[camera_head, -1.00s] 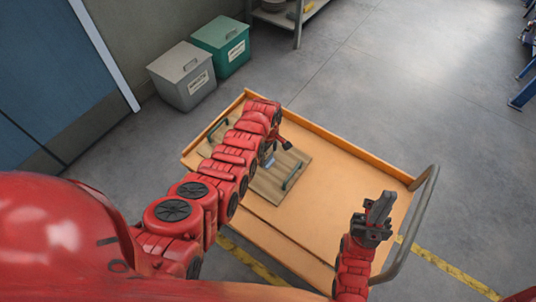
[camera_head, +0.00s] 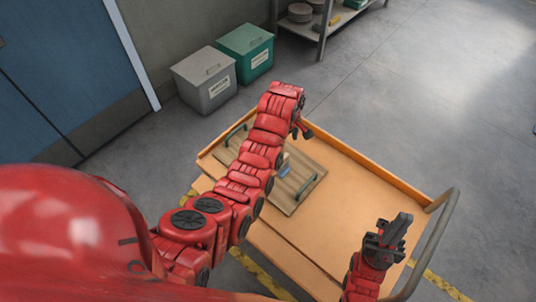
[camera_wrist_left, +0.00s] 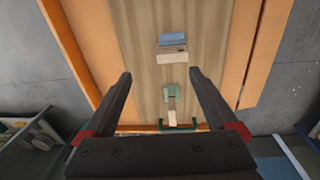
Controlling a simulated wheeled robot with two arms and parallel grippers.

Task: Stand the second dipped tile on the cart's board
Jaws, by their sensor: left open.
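My left gripper (camera_wrist_left: 160,72) is open, its two fingers apart and pointing toward the wooden board (camera_wrist_left: 145,60) on the cart. In the head view its tip (camera_head: 305,132) is past the board's far edge, partly hidden by my arm. A blue-and-white tile (camera_wrist_left: 172,42) is on the board, ahead of the fingertips. A second tile, greenish and cream (camera_wrist_left: 171,90), appears between the fingers with no visible contact. In the head view a blue tile (camera_head: 284,167) shows beside my left arm. My right gripper (camera_head: 395,231) is over the cart's right end; its jaw state is unclear.
The orange cart (camera_head: 350,195) has a raised rim and a grey push handle (camera_head: 437,240) at right. The board has green handles (camera_head: 306,187). Grey (camera_head: 205,82) and green (camera_head: 246,52) bins stand behind, with a shelf (camera_head: 325,22) farther back. Floor at right is open.

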